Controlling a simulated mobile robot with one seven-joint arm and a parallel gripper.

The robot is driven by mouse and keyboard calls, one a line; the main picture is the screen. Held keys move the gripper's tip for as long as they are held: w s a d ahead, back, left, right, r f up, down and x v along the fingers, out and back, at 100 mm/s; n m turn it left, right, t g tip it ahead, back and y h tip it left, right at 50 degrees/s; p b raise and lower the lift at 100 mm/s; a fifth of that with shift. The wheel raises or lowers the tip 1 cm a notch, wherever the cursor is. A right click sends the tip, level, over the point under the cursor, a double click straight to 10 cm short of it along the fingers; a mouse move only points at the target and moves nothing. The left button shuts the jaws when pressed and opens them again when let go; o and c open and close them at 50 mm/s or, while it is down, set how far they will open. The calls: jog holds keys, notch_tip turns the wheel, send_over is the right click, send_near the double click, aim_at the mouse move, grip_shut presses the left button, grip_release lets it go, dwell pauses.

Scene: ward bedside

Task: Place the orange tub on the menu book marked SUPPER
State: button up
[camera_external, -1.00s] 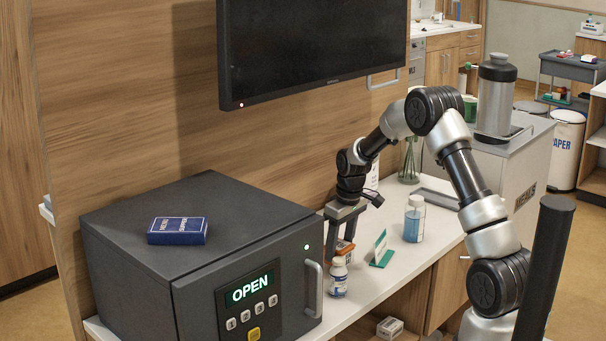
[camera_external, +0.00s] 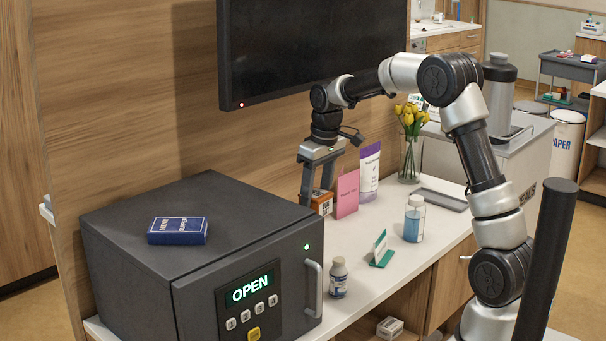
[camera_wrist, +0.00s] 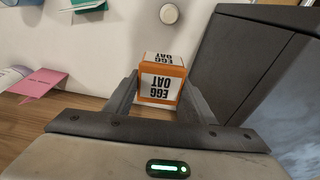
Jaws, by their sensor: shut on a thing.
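The orange tub (camera_external: 322,202), a small boxy container with white panels, is held between the fingers of my gripper (camera_external: 316,190). In the wrist view the tub (camera_wrist: 163,84) sits between both fingers, and its label reads EGG and OAT. It is beside the back right edge of the dark safe box, apparently raised off the counter. The menu book (camera_external: 177,231) is dark blue with white lettering that seems to read MENU and SUPPER. It lies flat on top of the safe box, left of my gripper, with nothing on it.
The dark safe box (camera_external: 150,276) shows OPEN on its display. A small white-capped bottle (camera_external: 338,279), a green-based card stand (camera_external: 381,250), a blue bottle (camera_external: 414,220), a pink card (camera_external: 347,193) and a vase of yellow flowers (camera_external: 409,150) stand on the white counter. A screen (camera_external: 310,45) hangs above.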

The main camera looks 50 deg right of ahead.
jog(key=s+a+r+n+p, duration=0.1)
jog(key=s+a+r+p, duration=0.2)
jog(key=a+r, duration=0.85)
jog(key=w+a+r+n+p, duration=0.1)
jog(key=a+r+n+p, duration=0.1)
jog(key=a+r+p, duration=0.3)
jog(key=w+a+r+n+p, duration=0.1)
jog(key=w+a+p, duration=0.1)
jog(key=a, duration=0.6)
jog(key=s+a+r+n+y+p, duration=0.1)
jog(key=a+r+n+p, duration=0.15)
jog(key=a, duration=0.45)
jog(key=s+a+r+n+p, duration=0.1)
jog(key=a+r+n+p, duration=0.1)
jog(key=a+p, duration=0.35)
jog(key=b, duration=0.1)
send_over(183, 229)
jog(key=shift+g, duration=0.3)
jog(key=f, duration=0.6)
jog(key=shift+s+d, duration=0.2)
jog(key=shift+s, duration=0.1)
jog(key=shift+f, duration=2.15)
jog(key=shift+f, duration=0.2)
jog(key=o, duration=1.2)
jog(key=shift+c, duration=0.2)
